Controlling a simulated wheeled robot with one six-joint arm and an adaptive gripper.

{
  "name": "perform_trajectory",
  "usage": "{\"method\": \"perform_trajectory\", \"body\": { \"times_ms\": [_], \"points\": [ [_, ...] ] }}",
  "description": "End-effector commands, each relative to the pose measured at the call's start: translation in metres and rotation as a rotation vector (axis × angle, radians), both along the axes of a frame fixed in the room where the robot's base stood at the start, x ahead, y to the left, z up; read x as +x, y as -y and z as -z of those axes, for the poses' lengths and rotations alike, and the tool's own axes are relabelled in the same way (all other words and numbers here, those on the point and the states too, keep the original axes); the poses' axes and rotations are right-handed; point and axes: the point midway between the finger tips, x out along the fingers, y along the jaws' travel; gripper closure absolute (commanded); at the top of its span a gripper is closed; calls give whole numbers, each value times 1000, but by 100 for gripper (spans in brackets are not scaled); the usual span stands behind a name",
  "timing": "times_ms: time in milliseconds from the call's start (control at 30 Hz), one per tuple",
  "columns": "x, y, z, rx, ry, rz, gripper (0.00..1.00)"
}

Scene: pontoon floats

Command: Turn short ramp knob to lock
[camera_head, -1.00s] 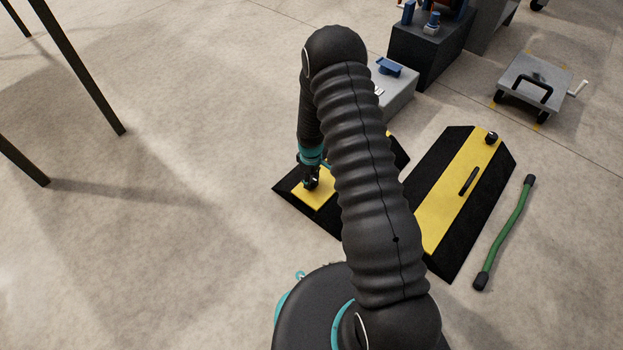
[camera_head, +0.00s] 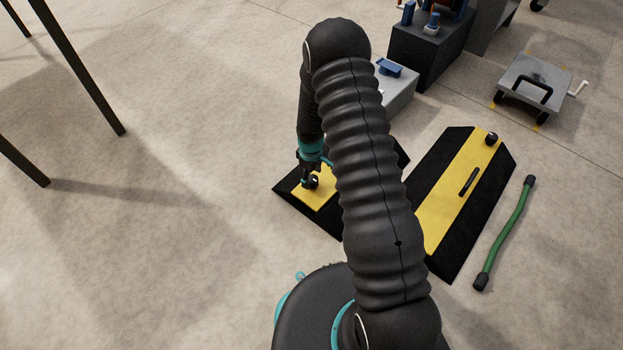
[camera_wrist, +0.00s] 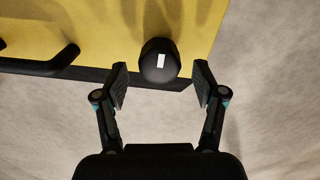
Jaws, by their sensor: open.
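The short ramp (camera_head: 288,189) is a black and yellow wedge on the floor, partly hidden behind my arm. Its round black knob (camera_wrist: 159,62) stands near the ramp's edge and carries a white mark that runs nearly up and down in the wrist view. The knob also shows small in the head view (camera_head: 313,182). My gripper (camera_wrist: 161,85) is open, with one finger on each side of the knob and a gap on both sides. In the head view my gripper (camera_head: 308,178) is low over the yellow strip, beside the knob.
A black handle (camera_wrist: 45,62) is on the ramp, left of the knob. A longer black and yellow ramp (camera_head: 440,215) lies to the right, with a green hose (camera_head: 508,232) beyond it. Grey blocks stand behind. The floor at left is mostly clear, apart from dark legs.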

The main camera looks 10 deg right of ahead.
Motion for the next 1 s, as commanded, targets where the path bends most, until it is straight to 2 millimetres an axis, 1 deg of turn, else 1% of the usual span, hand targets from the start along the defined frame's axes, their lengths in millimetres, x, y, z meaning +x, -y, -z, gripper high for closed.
{"method": "perform_trajectory", "body": {
  "times_ms": [33, 100, 300, 400, 500, 700, 1000],
  "points": [
    [1, 0, -11, 0, 4, 0, 30],
    [1, -1, -25, 0, 4, -1, 30],
    [0, -1, -63, 0, 4, -1, 30],
    [0, -1, -78, 0, 3, -1, 30],
    [-1, -1, -88, 0, 1, -1, 30],
    [-1, -2, -96, 0, 0, -1, 30],
    [-1, -2, -97, 0, 0, -1, 30]
  ]
}}
